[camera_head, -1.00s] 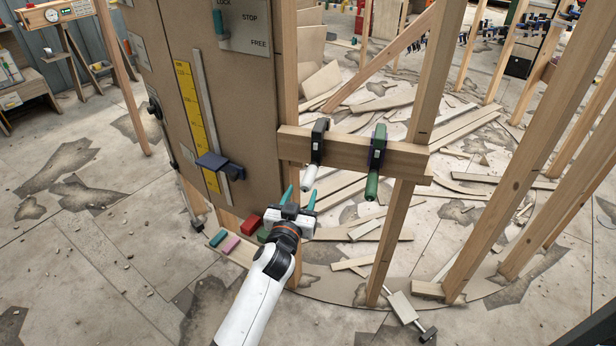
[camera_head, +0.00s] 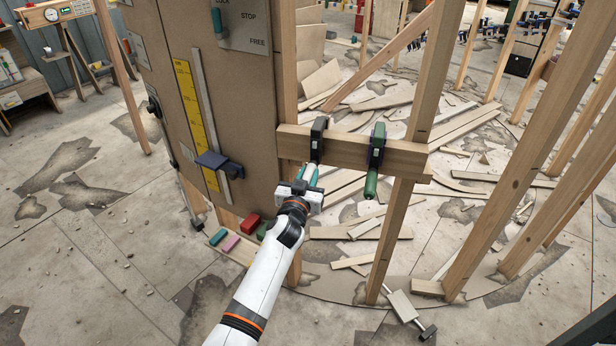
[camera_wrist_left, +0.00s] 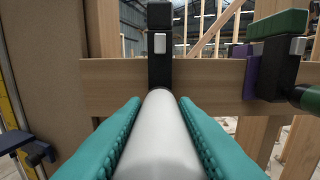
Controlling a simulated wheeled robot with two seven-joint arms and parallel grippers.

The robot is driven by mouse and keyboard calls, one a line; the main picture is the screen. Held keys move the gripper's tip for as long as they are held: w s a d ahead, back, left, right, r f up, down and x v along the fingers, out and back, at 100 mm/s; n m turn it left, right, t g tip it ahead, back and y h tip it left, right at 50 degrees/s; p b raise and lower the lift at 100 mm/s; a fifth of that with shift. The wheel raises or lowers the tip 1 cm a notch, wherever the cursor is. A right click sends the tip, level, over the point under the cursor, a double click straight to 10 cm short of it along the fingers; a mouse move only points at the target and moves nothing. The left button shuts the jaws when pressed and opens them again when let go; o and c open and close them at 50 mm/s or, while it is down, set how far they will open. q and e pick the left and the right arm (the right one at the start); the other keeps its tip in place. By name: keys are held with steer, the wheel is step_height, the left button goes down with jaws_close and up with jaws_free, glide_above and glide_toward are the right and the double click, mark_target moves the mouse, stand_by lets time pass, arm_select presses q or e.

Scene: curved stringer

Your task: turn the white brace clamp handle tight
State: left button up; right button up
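The white brace clamp handle (camera_wrist_left: 160,140) points toward me from a dark clamp (camera_head: 318,138) on the horizontal wooden brace (camera_head: 350,150). My left gripper (camera_head: 309,178) is at this handle, coming from below and in front. In the left wrist view its teal fingers (camera_wrist_left: 160,125) lie along both sides of the white handle and appear to press on it. In the head view the fingers and gripper hide most of the handle. My right gripper is not in view.
A second clamp with a green handle (camera_head: 371,183) sits just to the right on the same brace. A brown panel (camera_head: 240,110) with a yellow scale (camera_head: 188,95) and a dark blue slider (camera_head: 218,164) stands to the left. Wooden studs (camera_head: 398,230) rise on the right.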

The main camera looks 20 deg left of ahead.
arm_select(q)
steer(key=shift+c, duration=1)
